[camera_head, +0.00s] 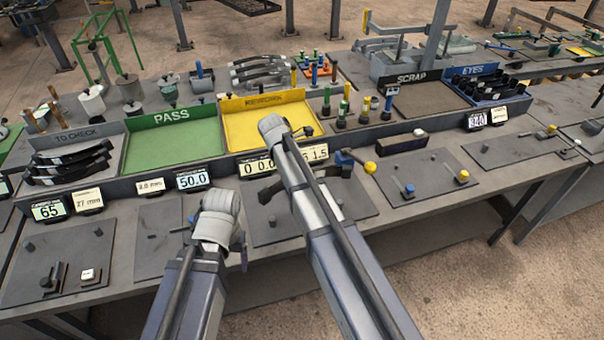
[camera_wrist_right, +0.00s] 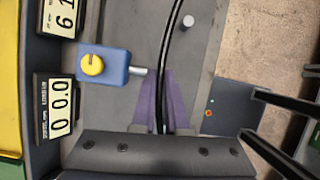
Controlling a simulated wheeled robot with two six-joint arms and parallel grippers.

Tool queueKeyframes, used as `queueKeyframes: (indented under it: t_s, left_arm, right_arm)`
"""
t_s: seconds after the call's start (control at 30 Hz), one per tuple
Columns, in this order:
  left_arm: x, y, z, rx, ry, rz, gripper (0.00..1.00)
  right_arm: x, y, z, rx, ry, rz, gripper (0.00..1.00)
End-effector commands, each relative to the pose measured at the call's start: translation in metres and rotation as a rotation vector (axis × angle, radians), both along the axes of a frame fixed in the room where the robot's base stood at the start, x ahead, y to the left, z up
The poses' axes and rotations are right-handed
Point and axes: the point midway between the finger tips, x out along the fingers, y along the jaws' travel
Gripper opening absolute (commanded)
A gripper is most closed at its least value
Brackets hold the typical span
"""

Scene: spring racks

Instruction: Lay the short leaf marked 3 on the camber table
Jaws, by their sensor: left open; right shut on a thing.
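My right gripper (camera_wrist_right: 161,85) is shut on a thin, dark, curved leaf (camera_wrist_right: 171,42), which runs up out of the right wrist view; no mark on it can be read. In the head view my right arm hides most of this gripper and leaf. They are over the grey plate (camera_head: 346,203) below the yellow tray, by a blue block with a yellow knob (camera_wrist_right: 93,65). I cannot tell whether the leaf touches the plate, or surely whether this is the camber table. My left gripper (camera_head: 241,248) is open and empty in front of the bench, left of the right arm.
Several dark leaves lie in the TO CHECK tray (camera_head: 34,145). The green PASS tray (camera_head: 152,150) and the SCRAP tray (camera_head: 425,96) look empty. A yellow tray (camera_head: 245,126) stands behind my right arm. Digital readouts (camera_head: 193,180) line the bench. Pegs (camera_head: 340,115) stand behind.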

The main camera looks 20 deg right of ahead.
Motion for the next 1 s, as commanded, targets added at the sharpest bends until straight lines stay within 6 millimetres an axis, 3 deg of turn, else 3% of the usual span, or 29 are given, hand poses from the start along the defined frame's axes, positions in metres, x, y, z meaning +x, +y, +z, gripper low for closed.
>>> queueKeyframes:
  t_s: [0.03,0.13,0.47,0.67,1.0]
  left_arm:
    - [0.000,0.000,0.018,0.000,0.000,-0.001,0.77]
    - [0.000,0.000,0.031,0.000,0.000,0.000,0.77]
    - [0.000,0.000,0.046,-0.001,0.000,0.005,0.77]
    - [0.000,0.000,0.035,-0.001,0.000,0.005,0.77]
    - [0.000,0.000,-0.016,0.000,0.000,0.001,0.77]
  right_arm:
    - [0.000,0.000,0.018,-0.001,0.000,0.000,0.00]
    - [0.000,0.000,0.031,-0.001,0.000,0.000,0.00]
    - [0.000,0.000,0.046,-0.001,0.000,0.000,0.00]
    - [0.000,0.000,0.035,-0.001,0.000,0.000,0.00]
    - [0.000,0.000,-0.016,-0.001,0.000,0.000,0.00]
